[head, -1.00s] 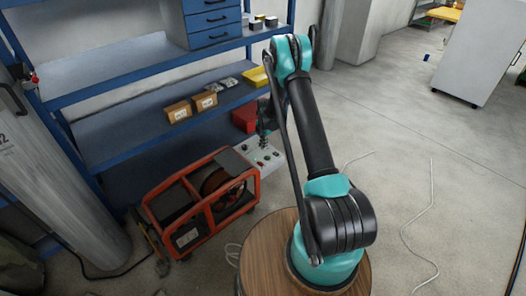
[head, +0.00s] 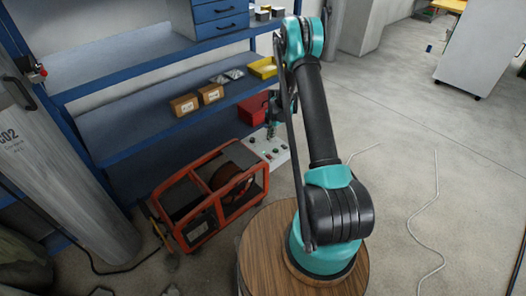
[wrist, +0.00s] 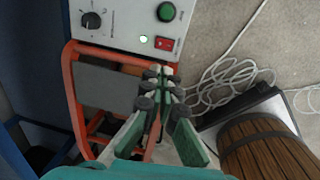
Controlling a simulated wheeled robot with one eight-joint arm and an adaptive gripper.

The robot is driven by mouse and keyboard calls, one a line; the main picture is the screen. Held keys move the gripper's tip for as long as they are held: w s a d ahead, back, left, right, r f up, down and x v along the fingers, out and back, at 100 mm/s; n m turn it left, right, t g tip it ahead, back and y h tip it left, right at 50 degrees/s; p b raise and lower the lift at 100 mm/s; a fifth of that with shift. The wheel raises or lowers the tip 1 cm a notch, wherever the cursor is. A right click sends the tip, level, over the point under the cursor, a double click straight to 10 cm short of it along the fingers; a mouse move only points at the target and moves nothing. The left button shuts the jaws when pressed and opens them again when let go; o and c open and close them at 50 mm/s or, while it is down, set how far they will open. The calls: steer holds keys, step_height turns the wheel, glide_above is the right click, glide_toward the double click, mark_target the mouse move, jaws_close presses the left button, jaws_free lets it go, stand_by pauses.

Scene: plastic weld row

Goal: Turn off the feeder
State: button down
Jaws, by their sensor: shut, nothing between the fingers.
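The feeder (head: 207,197) is an orange-red tube-framed machine with a spool inside, standing on the floor below the shelf. Its pale control panel (head: 277,153) also shows at the top of the wrist view (wrist: 125,20). In the head view, my gripper (head: 271,130) is over the panel.
A blue shelf (head: 130,140) stands behind, with cardboard boxes (head: 184,104), a yellow bin (head: 264,68) and a red box (head: 253,108). A grey gas cylinder (head: 60,180) stands left. Pale cables (wrist: 225,80) lie on the floor beside the feeder. Floor at right is mostly clear.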

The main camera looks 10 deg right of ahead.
mark_target(268, 155)
steer(key=f, duration=0.4)
steer(key=w+f, duration=0.1)
steer(key=f, duration=0.4)
steer(key=a+f, duration=0.1)
steer(key=f, duration=0.4)
steer(key=shift+w, duration=0.2)
